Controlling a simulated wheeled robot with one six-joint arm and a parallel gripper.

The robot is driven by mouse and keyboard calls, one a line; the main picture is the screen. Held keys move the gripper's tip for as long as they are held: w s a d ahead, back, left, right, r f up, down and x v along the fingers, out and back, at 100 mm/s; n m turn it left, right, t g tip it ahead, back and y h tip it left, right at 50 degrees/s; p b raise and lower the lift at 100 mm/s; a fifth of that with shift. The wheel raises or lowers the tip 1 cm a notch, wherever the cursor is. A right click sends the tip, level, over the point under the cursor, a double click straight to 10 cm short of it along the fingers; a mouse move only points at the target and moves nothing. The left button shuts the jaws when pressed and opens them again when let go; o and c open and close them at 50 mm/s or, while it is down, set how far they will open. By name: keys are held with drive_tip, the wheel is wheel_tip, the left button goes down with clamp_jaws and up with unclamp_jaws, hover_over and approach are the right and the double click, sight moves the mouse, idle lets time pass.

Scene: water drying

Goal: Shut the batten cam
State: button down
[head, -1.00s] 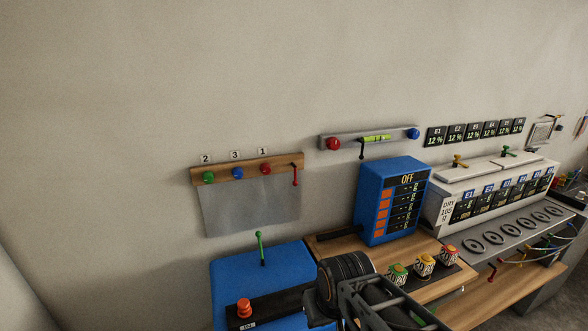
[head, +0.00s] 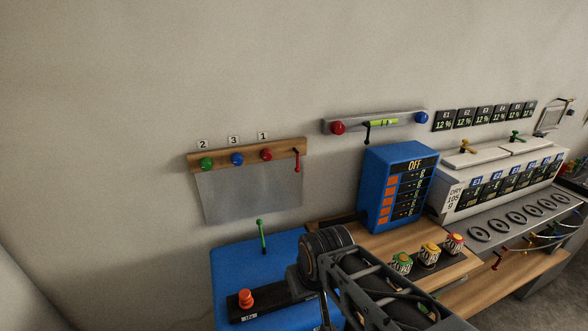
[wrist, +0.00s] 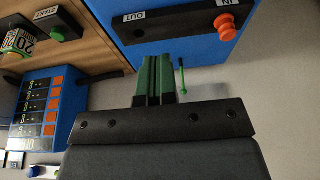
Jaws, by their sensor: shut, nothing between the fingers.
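The wooden batten (head: 220,157) is on the wall at left in the head view, with green, blue and red knobs. A red lever (head: 297,161) hangs down at its right end; I take this as the batten cam. A grey sheet (head: 250,190) hangs below the batten. My gripper (wrist: 159,60) shows in the wrist view with its two green fingers together and empty. Its fingertips are not clear in the head view. The batten is not in the wrist view, and the gripper is apart from the red lever.
A blue box (head: 228,262) with a green lever (head: 261,236) and an orange button (head: 246,298) stands below the sheet. The green lever (wrist: 182,76) is near my fingers in the wrist view. A blue display unit (head: 372,180) stands right. The wall above is clear.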

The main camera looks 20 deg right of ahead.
drive_tip(key=w+d+r+m+t+y+p, duration=0.1)
drive_tip(key=w+d+r+m+y, duration=0.2)
drive_tip(key=w, duration=0.4)
drive_tip(key=w+d+r+y+p, duration=0.2)
drive_tip(key=w+r, duration=0.2)
drive_tip(key=w, duration=0.3)
drive_tip(key=w+d+r+m+t+y+p, duration=0.1)
drive_tip(key=w+d+r+t, duration=0.2)
drive_tip(key=w+d, duration=0.2)
drive_tip(key=w+d+r+m+t+y, duration=0.1)
drive_tip(key=w+d, duration=0.5)
drive_tip(key=d, duration=0.6)
wheel_tip(320, 180, up, 3)
drive_tip(key=m+t, duration=0.1)
drive_tip(key=t, duration=0.2)
drive_tip(key=shift+f+t+p, duration=0.2)
drive_tip(key=shift+t+p, duration=0.1)
drive_tip(key=shift+p, duration=0.05)
drive_tip(key=shift+a, duration=0.1)
